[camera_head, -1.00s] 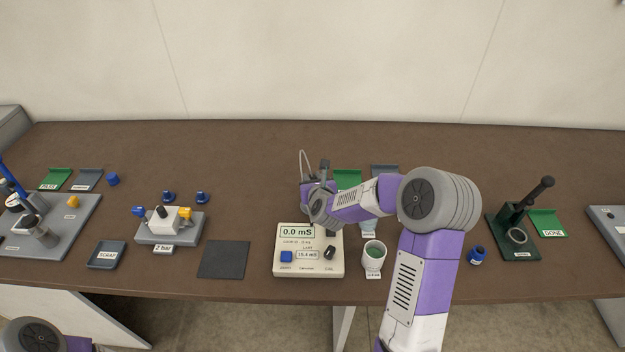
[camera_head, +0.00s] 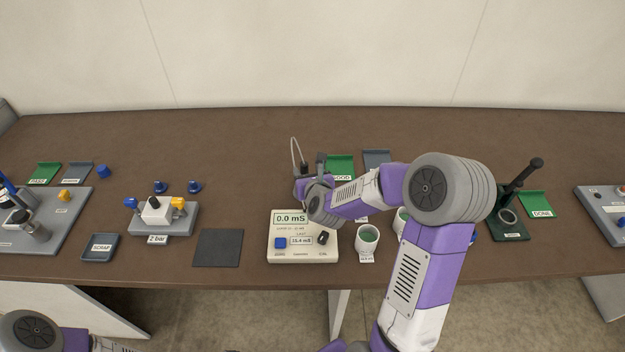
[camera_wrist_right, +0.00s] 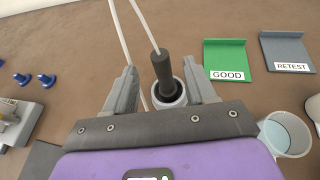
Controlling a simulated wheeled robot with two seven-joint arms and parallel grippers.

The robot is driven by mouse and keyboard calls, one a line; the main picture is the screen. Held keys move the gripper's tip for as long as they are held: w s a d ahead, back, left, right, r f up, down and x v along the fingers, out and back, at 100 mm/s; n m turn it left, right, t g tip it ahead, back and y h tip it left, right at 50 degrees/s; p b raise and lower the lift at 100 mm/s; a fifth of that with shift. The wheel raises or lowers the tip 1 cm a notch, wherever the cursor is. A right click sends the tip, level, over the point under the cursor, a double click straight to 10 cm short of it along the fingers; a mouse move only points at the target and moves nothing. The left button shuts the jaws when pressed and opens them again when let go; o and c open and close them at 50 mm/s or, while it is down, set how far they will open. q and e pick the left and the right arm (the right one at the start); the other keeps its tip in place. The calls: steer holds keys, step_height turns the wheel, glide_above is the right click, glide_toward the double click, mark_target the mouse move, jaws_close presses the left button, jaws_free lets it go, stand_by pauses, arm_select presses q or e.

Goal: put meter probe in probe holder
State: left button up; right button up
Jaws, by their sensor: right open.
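The meter probe (camera_wrist_right: 162,66) has a dark handle with a pale cable, and stands in the wrist view with its lower end in the round grey opening of the probe holder (camera_wrist_right: 170,102). My right gripper (camera_wrist_right: 160,74) is open, with one finger on each side of the probe and gaps showing between. In the head view my right gripper (camera_head: 311,170) is just behind the cream meter (camera_head: 303,256), which reads 0.0 mS; it hides most of the probe and holder there. My left gripper is out of view; only part of my left arm shows at bottom left.
Cups (camera_head: 367,240) stand right of the meter, close to my right arm. A green GOOD tray (camera_head: 341,163) and a grey tray (camera_head: 376,158) lie behind. A dark mat (camera_head: 218,248) lies left of the meter. A green stand (camera_head: 511,225) is farther right.

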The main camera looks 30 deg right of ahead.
steer(key=v, duration=0.6)
steer(key=shift+s, duration=0.3)
steer(key=shift+a+r, duration=0.1)
